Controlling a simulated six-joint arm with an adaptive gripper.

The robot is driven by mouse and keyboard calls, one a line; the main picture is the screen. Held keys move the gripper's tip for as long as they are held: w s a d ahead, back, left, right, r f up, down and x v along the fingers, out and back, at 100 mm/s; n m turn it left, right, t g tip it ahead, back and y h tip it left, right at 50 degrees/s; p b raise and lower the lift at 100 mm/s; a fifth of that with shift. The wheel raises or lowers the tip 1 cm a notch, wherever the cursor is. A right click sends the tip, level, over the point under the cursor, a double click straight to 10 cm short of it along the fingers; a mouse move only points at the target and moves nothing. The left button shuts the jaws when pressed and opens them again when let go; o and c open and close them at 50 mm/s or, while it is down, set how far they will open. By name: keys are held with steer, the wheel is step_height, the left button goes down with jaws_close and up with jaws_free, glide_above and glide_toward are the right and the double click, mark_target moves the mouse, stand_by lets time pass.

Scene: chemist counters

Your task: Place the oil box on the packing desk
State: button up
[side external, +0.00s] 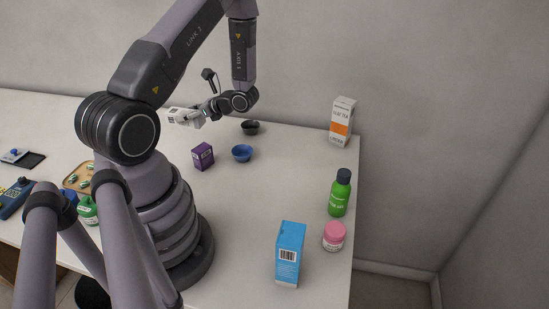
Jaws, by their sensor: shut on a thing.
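My gripper (200,113) is at the far side of the white counter (255,211), beyond the purple box. It is shut on a small white box (184,117) with dark marks and holds it tilted, seemingly above the counter. The print on this white box is too small to read, so I cannot confirm that it is the oil box. My arm hides part of the counter to the left. I cannot tell which surface is the packing desk.
A purple box (203,157), blue bowl (242,153) and black bowl (250,127) stand near my gripper. An orange-and-white carton (341,123), green bottle (340,193), pink jar (334,236) and blue carton (289,254) line the right side. The counter's middle is clear.

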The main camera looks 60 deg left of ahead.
glide_above(203, 133)
steer(key=s+d, duration=0.2)
steer(key=d, duration=0.1)
step_height(203, 133, down, 5)
steer(key=f, duration=0.1)
steer(key=w+a+f, duration=0.1)
steer(key=a+f, duration=0.1)
steer(key=shift+w+a+f, duration=0.2)
steer(key=shift+w+f, duration=0.1)
steer(key=shift+w+a+f, duration=0.15)
steer(key=shift+a+f, duration=0.1)
steer(key=shift+f, duration=0.75)
steer(key=shift+w+a+f, duration=0.1)
steer(key=shift+a+f, duration=0.1)
steer(key=shift+f, duration=0.75)
steer(key=o, duration=1.1)
steer(key=shift+f, duration=0.15)
steer(key=shift+o, duration=0.2)
